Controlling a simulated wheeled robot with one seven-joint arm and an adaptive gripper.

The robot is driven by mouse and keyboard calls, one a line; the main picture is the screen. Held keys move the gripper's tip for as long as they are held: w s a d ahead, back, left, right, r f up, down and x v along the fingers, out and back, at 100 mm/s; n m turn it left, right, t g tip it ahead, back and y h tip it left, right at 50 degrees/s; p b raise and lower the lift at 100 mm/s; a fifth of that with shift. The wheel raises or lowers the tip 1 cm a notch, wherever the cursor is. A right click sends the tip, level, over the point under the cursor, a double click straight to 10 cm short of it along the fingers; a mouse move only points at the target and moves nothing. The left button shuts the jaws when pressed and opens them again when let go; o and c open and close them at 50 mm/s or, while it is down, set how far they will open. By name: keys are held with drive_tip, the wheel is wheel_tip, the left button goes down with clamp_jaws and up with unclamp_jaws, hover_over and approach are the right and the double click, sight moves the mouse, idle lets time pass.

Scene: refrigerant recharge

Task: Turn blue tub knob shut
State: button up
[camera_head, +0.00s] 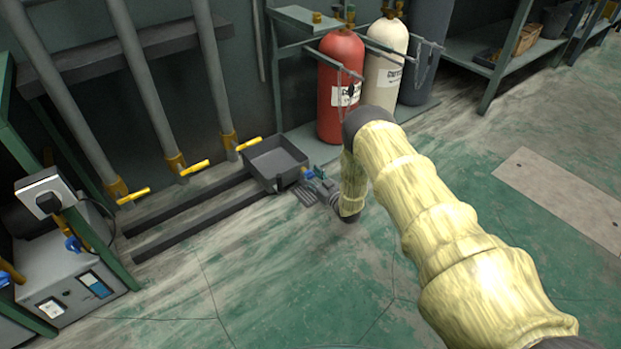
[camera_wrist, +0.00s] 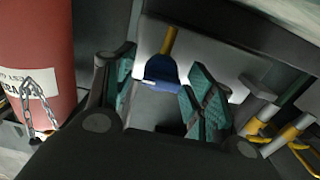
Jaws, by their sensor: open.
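The grey tub (camera_head: 263,160) sits on the floor by the wall, with a small blue knob (camera_head: 307,174) at its right front corner. In the wrist view the blue knob (camera_wrist: 161,72) is on a brass-coloured stem (camera_wrist: 168,42). In the wrist view my open gripper (camera_wrist: 158,84) has one green-padded finger on each side of the knob, with gaps visible between pads and knob. The knob's lower side and any contact there are hidden.
A red cylinder (camera_head: 341,95) and a cream cylinder (camera_head: 385,68) with chains stand just behind my arm. Pipes with yellow-handled valves (camera_head: 195,168) run along the wall. A grey box unit (camera_head: 68,285) stands at left. The green floor (camera_head: 290,290) in front is clear.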

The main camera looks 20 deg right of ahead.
drive_tip(key=c, duration=1)
drive_tip(key=shift+n, duration=0.3)
drive_tip(key=n+p, duration=0.2)
drive_tip(key=n, duration=0.1)
drive_tip(key=shift+a+p, duration=0.15)
drive_tip(key=shift+p, duration=0.15)
drive_tip(key=n+p, duration=0.2)
drive_tip(key=n, duration=0.4)
drive_tip(key=shift+s, duration=0.1)
drive_tip(key=n+p, duration=0.1)
drive_tip(key=n, duration=0.3)
drive_tip(key=shift+a+f, duration=0.1)
drive_tip(key=shift+f, duration=0.1)
drive_tip(key=shift+f+n, duration=0.1)
drive_tip(key=shift+n, duration=2)
